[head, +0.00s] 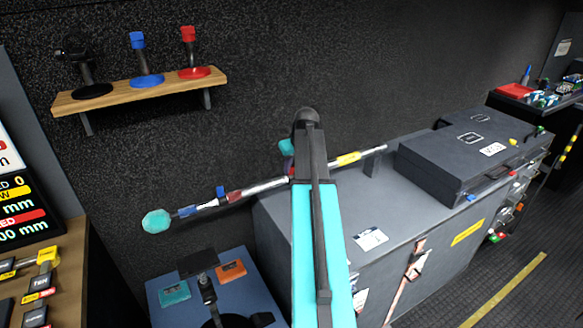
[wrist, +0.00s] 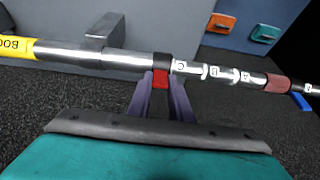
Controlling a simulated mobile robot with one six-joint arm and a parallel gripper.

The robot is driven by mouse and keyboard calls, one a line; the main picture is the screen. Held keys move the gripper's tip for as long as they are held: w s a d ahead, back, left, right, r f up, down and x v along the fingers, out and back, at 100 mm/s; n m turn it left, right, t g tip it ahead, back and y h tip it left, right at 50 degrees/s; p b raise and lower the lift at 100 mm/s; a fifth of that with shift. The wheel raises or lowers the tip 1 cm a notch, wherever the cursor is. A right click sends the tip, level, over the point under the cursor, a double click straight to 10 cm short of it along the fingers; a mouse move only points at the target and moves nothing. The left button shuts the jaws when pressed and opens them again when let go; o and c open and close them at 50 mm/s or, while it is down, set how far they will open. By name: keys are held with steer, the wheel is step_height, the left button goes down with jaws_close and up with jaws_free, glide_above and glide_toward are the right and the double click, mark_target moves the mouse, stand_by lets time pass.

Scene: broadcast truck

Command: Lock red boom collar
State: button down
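A silver boom pole crosses the wrist view (wrist: 130,60) and slants along the wall in the head view (head: 265,187). The red boom collar is a dark ring with a red tab (wrist: 161,79) below it. My gripper's purple-grey fingers (wrist: 162,92) come up from below, with the red tab between their tips. The gap is about as wide as the tab; I cannot tell if the fingers press on it. White lettered marks lie right of the collar.
The pole carries a dark red band (wrist: 278,84), a blue tab (head: 220,191), a yellow label (head: 348,158) and a teal tip (head: 156,221). Grey cabinets (head: 410,215) stand to the right. A wooden shelf (head: 130,93) holds three stands. A blue-topped table (head: 160,289) is below.

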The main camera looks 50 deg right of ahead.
steer(key=shift+w+r, duration=0.1)
steer(key=shift+w, duration=0.05)
steer(key=shift+w+d+g+p, duration=0.15)
steer(key=shift+w+g+p, duration=0.05)
steer(key=shift+g+p, duration=0.4)
steer(key=shift+w+g+y+p, duration=0.3)
steer(key=shift+g+p, duration=0.2)
steer(key=shift+p, duration=0.2)
steer(key=c, duration=1.6)
jaws_free()
steer(key=shift+b+v, duration=1.45)
steer(key=shift+v, duration=5.45)
